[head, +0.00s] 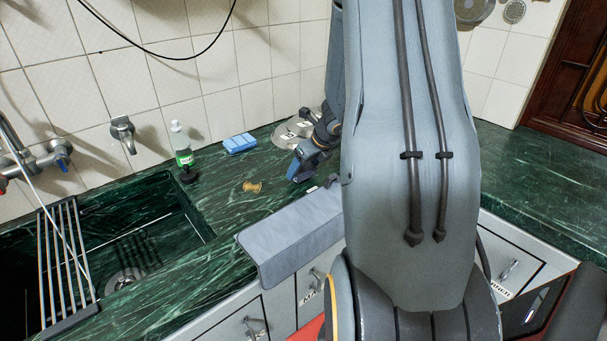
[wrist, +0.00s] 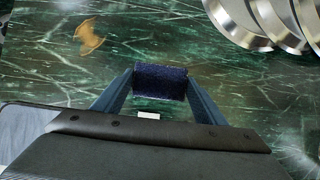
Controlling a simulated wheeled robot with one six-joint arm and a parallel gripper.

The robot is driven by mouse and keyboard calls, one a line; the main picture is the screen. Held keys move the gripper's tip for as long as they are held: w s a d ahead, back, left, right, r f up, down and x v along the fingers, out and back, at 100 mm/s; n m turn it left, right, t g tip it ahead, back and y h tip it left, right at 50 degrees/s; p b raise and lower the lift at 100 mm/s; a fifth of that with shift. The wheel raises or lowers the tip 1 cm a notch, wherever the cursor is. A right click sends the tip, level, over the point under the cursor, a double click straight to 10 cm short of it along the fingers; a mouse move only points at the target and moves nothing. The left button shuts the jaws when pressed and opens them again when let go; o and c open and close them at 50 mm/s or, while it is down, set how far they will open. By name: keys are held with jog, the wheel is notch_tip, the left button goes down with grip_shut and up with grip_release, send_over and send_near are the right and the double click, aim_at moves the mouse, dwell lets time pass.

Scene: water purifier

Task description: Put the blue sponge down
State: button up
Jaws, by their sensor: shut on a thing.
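A dark blue sponge (wrist: 160,82) is squeezed between the two fingers of my gripper (wrist: 161,92) in the wrist view, just over the green marble counter (wrist: 60,68). I cannot tell whether its underside touches the counter. In the head view my gripper (head: 302,166) is low over the counter (head: 222,206), right of the sink and partly hidden by my arm. The held sponge is hard to make out there. A separate lighter blue block (head: 240,143) lies near the tiled wall.
Metal lids (head: 293,132) lie behind my gripper. A brown item (head: 252,187) lies to its left. A green-labelled bottle (head: 182,146) stands by the sink (head: 150,229). Counter between bottle and brown item is clear.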

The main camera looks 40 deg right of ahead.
jog(key=shift+f, duration=0.8)
jog(key=shift+f+b, duration=0.1)
jog(key=shift+b, duration=0.2)
jog(key=o, duration=1.2)
